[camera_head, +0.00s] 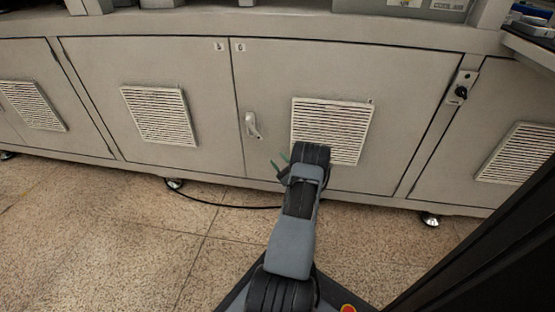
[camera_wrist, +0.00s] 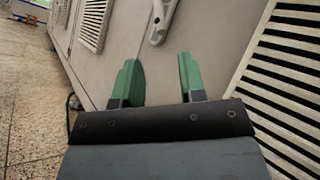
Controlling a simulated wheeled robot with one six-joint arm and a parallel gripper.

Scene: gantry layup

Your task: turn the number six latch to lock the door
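The number six door (camera_head: 280,80) is a beige cabinet panel with a small "6" label at its top left corner. Its latch (camera_head: 252,125) is a pale handle near the door's left edge, hanging down at a slight tilt. In the wrist view the latch (camera_wrist: 161,20) is at the top, beyond the fingertips and apart from them. My gripper (camera_head: 281,163) is below and to the right of the latch in the head view. Its two green fingers (camera_wrist: 161,80) are spread with nothing between them. The door looks flush with the cabinet front.
White vent grilles are on the number six door (camera_head: 313,122) and the number five door (camera_head: 159,115). A dark knob (camera_head: 461,92) is on a plate at the right. A black cable (camera_head: 225,205) lies along the floor near the cabinet feet. The tiled floor (camera_head: 130,250) at left is clear.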

